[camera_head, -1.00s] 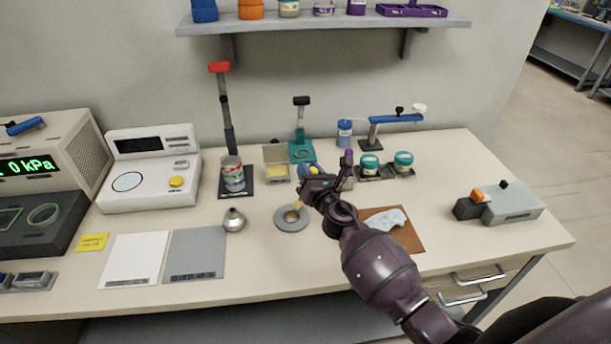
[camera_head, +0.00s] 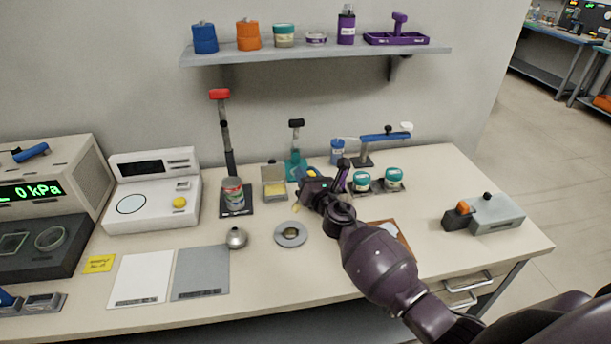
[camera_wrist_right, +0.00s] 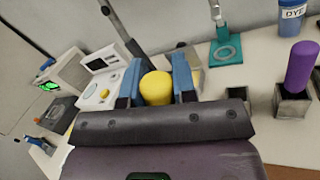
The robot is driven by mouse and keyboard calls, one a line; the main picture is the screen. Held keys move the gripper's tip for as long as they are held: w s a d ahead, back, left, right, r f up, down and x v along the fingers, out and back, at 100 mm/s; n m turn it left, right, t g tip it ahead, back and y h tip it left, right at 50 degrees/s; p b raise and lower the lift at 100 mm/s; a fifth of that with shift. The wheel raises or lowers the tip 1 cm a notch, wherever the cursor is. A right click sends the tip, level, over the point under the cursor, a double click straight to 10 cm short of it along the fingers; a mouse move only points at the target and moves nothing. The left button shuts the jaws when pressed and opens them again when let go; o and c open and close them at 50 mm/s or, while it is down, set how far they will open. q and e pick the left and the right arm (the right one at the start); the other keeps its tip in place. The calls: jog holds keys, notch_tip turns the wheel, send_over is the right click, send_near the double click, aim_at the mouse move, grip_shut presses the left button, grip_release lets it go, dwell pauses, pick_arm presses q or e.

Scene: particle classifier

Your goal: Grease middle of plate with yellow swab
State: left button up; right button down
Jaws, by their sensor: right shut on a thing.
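The round grey plate (camera_head: 278,236) lies on the bench, with a small raised middle that shows a dark, yellowish patch. My right gripper (camera_head: 308,188) is above and behind the plate, apart from it. It is shut on the yellow swab, whose yellow end shows between the blue fingers in the right wrist view (camera_wrist_right: 156,88). In the head view the pale swab tip (camera_head: 296,207) points down, behind the plate's far edge. Part of the swab is hidden by the gripper. My left gripper is not in view.
An open box with yellow contents (camera_head: 275,190) stands behind the plate, and a metal funnel (camera_head: 237,238) stands to its left. Teal-lidded jars (camera_head: 361,182) stand to the right. A purple swab (camera_wrist_right: 302,65) stands in a grey holder.

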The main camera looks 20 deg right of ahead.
jog(key=shift+f, duration=0.1)
dwell(0.5)
jog(key=shift+f+b, duration=0.3)
jog(key=shift+b, duration=0.15)
jog(key=shift+s, duration=0.1)
